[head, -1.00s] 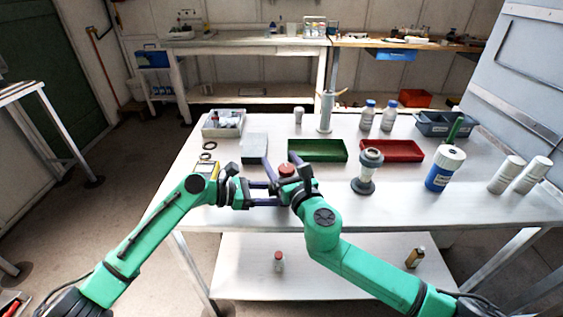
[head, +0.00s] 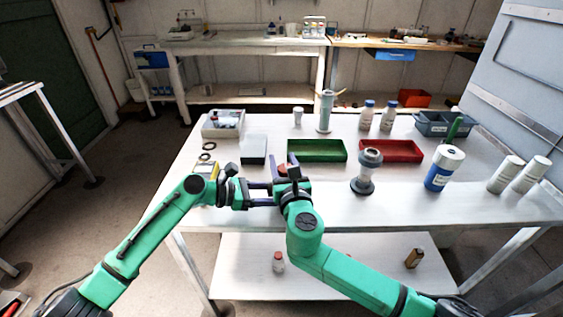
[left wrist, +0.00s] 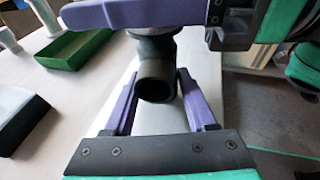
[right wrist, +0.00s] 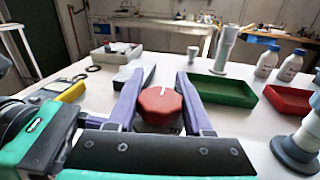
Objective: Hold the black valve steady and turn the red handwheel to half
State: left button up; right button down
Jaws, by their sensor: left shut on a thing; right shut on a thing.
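The red handwheel (right wrist: 160,106) has a white mark on its top and sits between the fingers of my right gripper (right wrist: 156,95), which is shut on it. In the head view my right gripper (head: 283,172) hides most of the handwheel. The black valve (left wrist: 154,78) shows in the left wrist view as a dark pipe body with its round open end facing the camera. My left gripper (left wrist: 157,90) is shut on the valve from both sides. In the head view my left gripper (head: 262,194) reaches it from the left, and the valve is mostly hidden.
A green tray (head: 318,158) and a red tray (head: 405,159) lie behind the grippers. A grey-topped block (head: 254,148) is close behind my left gripper. The front right of the table is clear.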

jog(key=m+h, duration=0.2)
jog(key=h, duration=0.1)
jog(key=d+m+h, duration=0.1)
jog(key=m+h, duration=0.1)
jog(key=h, duration=0.2)
jog(key=shift+m, duration=0.3)
jog(key=shift+s+d+f+m+g+h, duration=0.1)
jog(key=shift+d+m+g+h, duration=0.15)
jog(key=shift+m+g+h, duration=0.55)
jog(key=shift+s+d+r+m+g+h, duration=0.15)
jog(key=shift+m+h, duration=0.4)
jog(key=shift+h, duration=0.65)
jog(key=shift+w+d+f+m+g+h, duration=0.15)
jog(key=shift+d+m+g+h, duration=0.15)
jog(key=shift+m+g+h, duration=0.5)
jog(key=shift+s+t, duration=0.15)
jog(key=shift+t, duration=0.2)
jog(key=shift+c, duration=1.5)
grip_release()
notch_tip(320, 180, up, 10)
